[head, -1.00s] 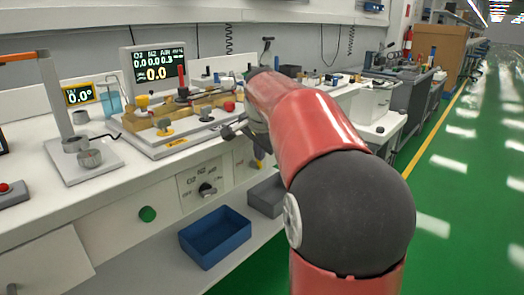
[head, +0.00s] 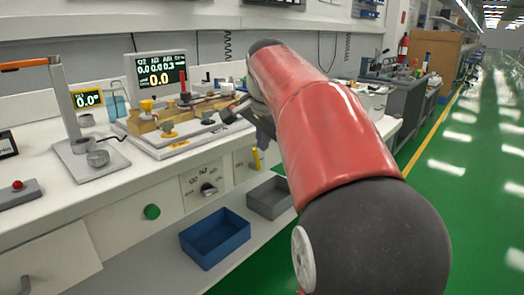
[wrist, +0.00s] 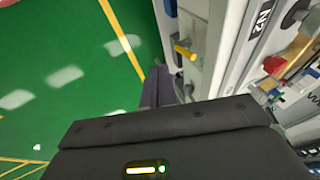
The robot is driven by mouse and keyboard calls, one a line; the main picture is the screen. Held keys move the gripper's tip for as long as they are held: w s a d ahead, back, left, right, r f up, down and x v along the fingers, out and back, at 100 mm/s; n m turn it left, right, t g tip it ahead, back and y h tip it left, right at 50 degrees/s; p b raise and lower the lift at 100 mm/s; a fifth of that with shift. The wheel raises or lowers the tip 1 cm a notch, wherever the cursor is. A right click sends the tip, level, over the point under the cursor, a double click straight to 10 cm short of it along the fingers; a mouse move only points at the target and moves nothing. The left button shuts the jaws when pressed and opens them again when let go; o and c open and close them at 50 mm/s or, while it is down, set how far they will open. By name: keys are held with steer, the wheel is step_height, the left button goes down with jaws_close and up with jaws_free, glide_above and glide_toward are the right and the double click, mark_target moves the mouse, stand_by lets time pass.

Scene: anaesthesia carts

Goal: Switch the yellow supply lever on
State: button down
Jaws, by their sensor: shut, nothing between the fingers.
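The yellow lever (head: 256,158) is on the white front panel of the bench, just below the worktop. In the head view its handle stands roughly upright. In the wrist view the yellow lever (wrist: 186,53) shows against the pale panel, above and right of my gripper (wrist: 163,88). My gripper is shut and empty, apart from the lever. In the head view my dark gripper (head: 264,132) is partly hidden behind my red arm, in front of the bench edge and a little above the lever.
A selector knob (head: 208,189) and a green button (head: 152,211) are on the front panel. A blue bin (head: 215,240) and a grey bin (head: 268,200) are below. Valves on a wooden manifold (head: 190,112) and a display (head: 160,75) stand on the worktop. Green floor is open right.

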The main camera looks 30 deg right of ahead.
steer(key=s+a+f+n+y, duration=0.1)
steer(key=s+a+f+n, duration=0.6)
steer(key=s+f, duration=0.3)
steer(key=s+a+f+n+y, duration=0.1)
steer(key=s+a+f+n, duration=0.65)
steer(key=s, duration=0.55)
steer(key=w+d+r+n+y, duration=0.1)
steer(key=w+d+r+n, duration=0.3)
steer(key=w+r, duration=0.25)
steer(key=w+d+r+n, duration=0.3)
steer(key=w+d+r, duration=0.15)
steer(key=w, duration=0.35)
steer(key=w+d+r+n+t+y, duration=0.2)
steer(key=w+d+r+n, duration=0.45)
steer(key=d, duration=0.45)
steer(key=w+a+f, duration=0.1)
steer(key=w+f, duration=0.6)
steer(key=w, duration=0.2)
steer(key=shift+a+f+p, duration=0.15)
steer(key=shift+a+p, duration=0.15)
steer(key=shift+p, duration=0.15)
